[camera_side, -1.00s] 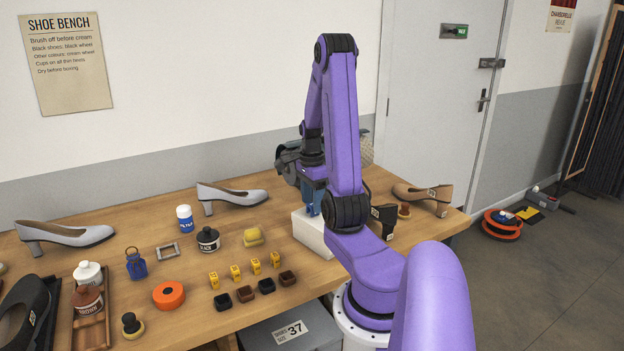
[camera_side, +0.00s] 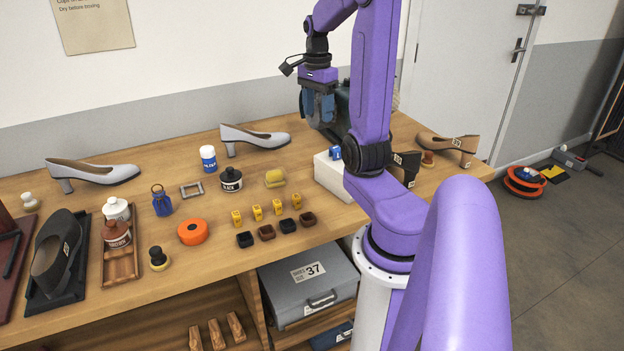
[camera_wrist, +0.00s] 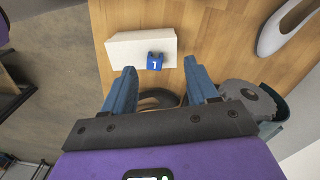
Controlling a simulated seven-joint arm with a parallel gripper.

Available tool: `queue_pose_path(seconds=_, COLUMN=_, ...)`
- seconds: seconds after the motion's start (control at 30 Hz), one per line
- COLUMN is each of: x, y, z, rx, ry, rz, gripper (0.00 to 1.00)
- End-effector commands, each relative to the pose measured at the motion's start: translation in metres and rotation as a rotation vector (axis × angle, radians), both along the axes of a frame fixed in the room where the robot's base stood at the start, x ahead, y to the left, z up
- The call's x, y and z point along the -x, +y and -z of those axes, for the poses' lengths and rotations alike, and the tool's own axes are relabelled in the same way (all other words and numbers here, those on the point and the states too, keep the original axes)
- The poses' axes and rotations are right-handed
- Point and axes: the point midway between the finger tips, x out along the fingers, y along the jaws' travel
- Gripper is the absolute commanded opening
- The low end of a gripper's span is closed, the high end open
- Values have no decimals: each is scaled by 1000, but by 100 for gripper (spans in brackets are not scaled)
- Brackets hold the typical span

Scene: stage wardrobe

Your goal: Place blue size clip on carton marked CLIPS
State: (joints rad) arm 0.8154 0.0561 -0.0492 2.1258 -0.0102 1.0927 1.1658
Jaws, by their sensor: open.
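The blue size clip (camera_side: 335,152), with a white mark on it, rests on top of the white carton (camera_side: 328,180). No lettering on the carton is readable. My gripper (camera_side: 318,112) is above and a little left of the clip in the side view, empty and clear of it. In the wrist view, the clip (camera_wrist: 154,62) lies on the carton (camera_wrist: 125,50) near one long edge. My gripper's blue fingers (camera_wrist: 160,74) are spread wide there, with nothing between them. Part of the carton is hidden behind my arm in the side view.
Several yellow clips (camera_side: 257,213) and small dark cups (camera_side: 266,232) stand left of the carton. A yellow sponge (camera_side: 275,179), a black jar (camera_side: 231,180) and a grey shoe (camera_side: 254,139) are nearby. A brown shoe (camera_side: 450,146) stands right. A dark rounded object (camera_side: 342,110) stands behind my gripper.

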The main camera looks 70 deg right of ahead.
Motion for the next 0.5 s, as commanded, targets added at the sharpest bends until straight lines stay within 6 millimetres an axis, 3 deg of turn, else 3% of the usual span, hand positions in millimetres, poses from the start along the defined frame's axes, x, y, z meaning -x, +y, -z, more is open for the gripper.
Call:
queue_pose_path(seconds=0.2, x=-41, y=65, z=4, rx=1, ry=-10, rz=-485, gripper=58)
queue_pose_path(seconds=0.5, x=-58, y=158, z=11, rx=0, ry=-22, rz=-1138, gripper=58)
